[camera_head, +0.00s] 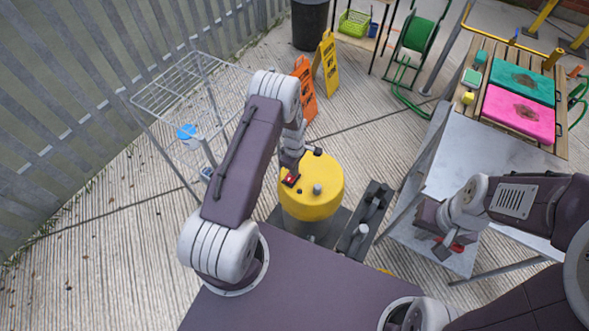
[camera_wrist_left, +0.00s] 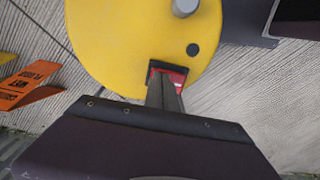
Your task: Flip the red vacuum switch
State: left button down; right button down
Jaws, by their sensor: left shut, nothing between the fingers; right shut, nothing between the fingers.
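A yellow drum-shaped vacuum (camera_head: 325,182) stands on the ground beyond my base. It fills the upper middle of the left wrist view (camera_wrist_left: 120,45). Its red switch (camera_wrist_left: 181,73) sits in a dark frame near the edge of the yellow lid. My left gripper (camera_wrist_left: 165,84) is shut and empty, its fingertips over the switch and partly covering it. I cannot tell whether they touch it, nor which way the switch is tipped. My right gripper (camera_head: 447,248) is shut and empty, beside the grey metal table at right, far from the vacuum.
A white wire rack (camera_head: 190,90) stands left by the fence. Orange (camera_head: 306,90) and yellow (camera_head: 327,66) floor signs stand behind the vacuum. A grey metal table (camera_head: 470,165) and a wooden table with teal and pink items (camera_head: 518,113) are at right. A dark tool (camera_head: 365,220) lies right of the vacuum.

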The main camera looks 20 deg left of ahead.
pick_arm(q)
jog(key=shift+f+b, duration=0.2)
jog(key=shift+b, duration=0.15)
jog(key=shift+s+r+p, duration=0.2)
jog(key=shift+s+p, duration=0.4)
jog(key=shift+s, duration=0.15)
jog(key=shift+a, duration=0.1)
